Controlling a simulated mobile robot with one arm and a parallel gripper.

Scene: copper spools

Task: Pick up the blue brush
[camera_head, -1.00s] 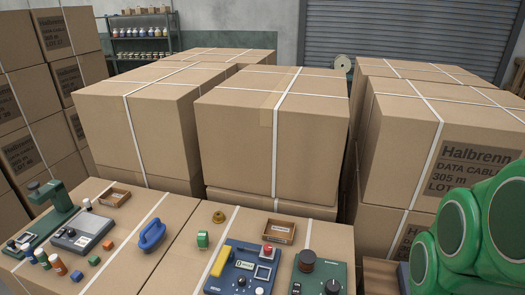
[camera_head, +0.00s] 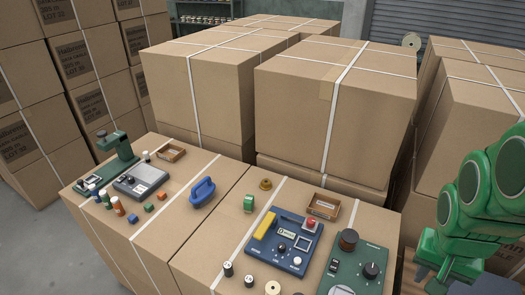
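A blue brush (camera_head: 203,191) with a looped handle lies on top of a strapped cardboard box (camera_head: 170,222), near its right edge. It stands apart from the things around it. My green arm shows at the right edge of the view, well to the right of the brush. No gripper fingers can be made out, and nothing touches the brush.
Left of the brush are a grey scale (camera_head: 140,181), a green stand device (camera_head: 115,155) and several small blocks and bottles. A blue control panel (camera_head: 283,243), a green panel (camera_head: 355,268) and a wooden tray (camera_head: 324,206) lie to the right. Tall cartons (camera_head: 335,110) stand behind.

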